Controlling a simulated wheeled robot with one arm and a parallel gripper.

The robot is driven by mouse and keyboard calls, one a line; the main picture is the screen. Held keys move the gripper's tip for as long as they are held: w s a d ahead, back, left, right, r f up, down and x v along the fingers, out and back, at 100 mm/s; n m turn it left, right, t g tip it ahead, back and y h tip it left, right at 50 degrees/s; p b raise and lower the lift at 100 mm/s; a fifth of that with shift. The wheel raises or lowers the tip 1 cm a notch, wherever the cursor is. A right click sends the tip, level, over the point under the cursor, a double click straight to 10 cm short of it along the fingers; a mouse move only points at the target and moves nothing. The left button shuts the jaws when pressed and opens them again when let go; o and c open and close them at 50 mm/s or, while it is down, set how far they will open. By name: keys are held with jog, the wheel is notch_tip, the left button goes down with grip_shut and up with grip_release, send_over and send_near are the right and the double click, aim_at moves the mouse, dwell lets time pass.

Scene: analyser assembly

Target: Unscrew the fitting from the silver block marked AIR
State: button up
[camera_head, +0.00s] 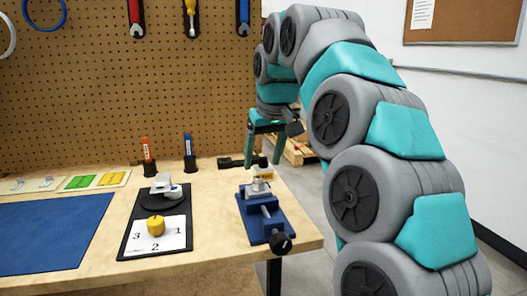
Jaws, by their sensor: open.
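A small silver block (259,189) sits in a blue vise (262,216) near the right end of the workbench. The AIR marking cannot be read at this size. A small pale fitting (261,165) appears to stand on top of the block, but its detail is too small to tell. My gripper (263,163) points down above the block, with its two teal fingers apart. The fingertips are near the height of the fitting, one to each side in this view. I cannot tell whether they touch it.
Left of the vise is a black board (126,247) with a yellow knob (156,226) and a grey fixture (163,187). Red (147,150) and blue (188,146) tools stand behind. A blue mat (45,233) lies at left. The pegboard (110,90) rises behind the bench.

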aim_at(258, 178)
jog(key=shift+n, duration=0.6)
jog(key=shift+p+x, duration=0.35)
jog(key=shift+x, duration=2.7)
jog(key=shift+a, duration=0.1)
grip_shut()
jog(key=n+y, duration=0.1)
jog(key=n, duration=0.1)
jog(key=shift+r+n, duration=0.1)
jog(key=shift+n, duration=0.2)
jog(key=shift+n+g+y, duration=0.3)
jog(key=shift+n+g, duration=0.2)
jog(key=shift+n, duration=0.2)
